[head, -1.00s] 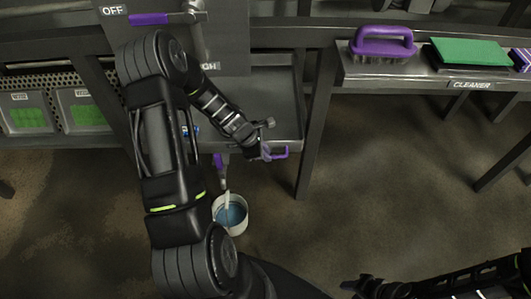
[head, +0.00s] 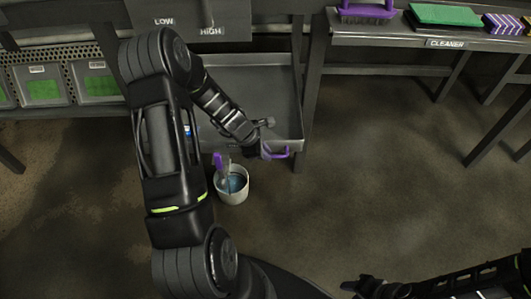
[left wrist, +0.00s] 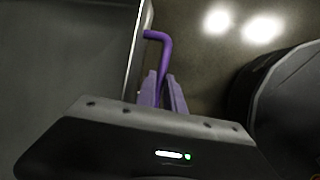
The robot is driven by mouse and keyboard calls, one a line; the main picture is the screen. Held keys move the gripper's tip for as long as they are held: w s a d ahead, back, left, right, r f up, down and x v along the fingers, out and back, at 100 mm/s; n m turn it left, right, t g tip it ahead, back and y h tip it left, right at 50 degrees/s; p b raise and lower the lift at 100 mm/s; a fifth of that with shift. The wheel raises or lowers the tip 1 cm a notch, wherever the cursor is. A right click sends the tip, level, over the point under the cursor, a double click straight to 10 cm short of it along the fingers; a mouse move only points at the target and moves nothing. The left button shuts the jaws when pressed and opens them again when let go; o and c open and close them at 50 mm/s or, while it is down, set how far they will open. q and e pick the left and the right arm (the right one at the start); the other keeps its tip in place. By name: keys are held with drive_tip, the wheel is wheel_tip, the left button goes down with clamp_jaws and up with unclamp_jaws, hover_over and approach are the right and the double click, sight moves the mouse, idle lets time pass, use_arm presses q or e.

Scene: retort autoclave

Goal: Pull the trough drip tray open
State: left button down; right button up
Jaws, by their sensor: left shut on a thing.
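The trough drip tray (head: 255,85) is a shallow grey metal tray that sticks out toward me from under the panel marked LOW and HIGH. Its purple handle (head: 283,154) is on the front edge. My left gripper (head: 265,151) is shut on this handle. The left wrist view shows the handle (left wrist: 157,36) bent like a hook between the closed purple-grey fingers (left wrist: 163,92), beside the tray's rim (left wrist: 137,50). My left arm covers the tray's left part. My right gripper (head: 370,287) is dark at the bottom edge, apart from the tray; its jaws are unclear.
A white bucket (head: 232,190) with bluish liquid and a purple-handled tool stands on the floor below the tray's front. A shelf marked CLEANER (head: 400,43) with a purple brush and a green pad is at the right. Open floor lies between.

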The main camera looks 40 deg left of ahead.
use_arm(q)
drive_tip(key=c, duration=1.5)
unclamp_jaws()
drive_tip(key=shift+o, duration=0.2)
drive_tip(key=shift+r, duration=0.1)
drive_tip(key=p+v, duration=0.1)
drive_tip(key=v, duration=0.6)
drive_tip(key=shift+r+p, duration=0.3)
drive_tip(key=shift+p, duration=0.1)
drive_tip(key=shift+s+a, duration=0.1)
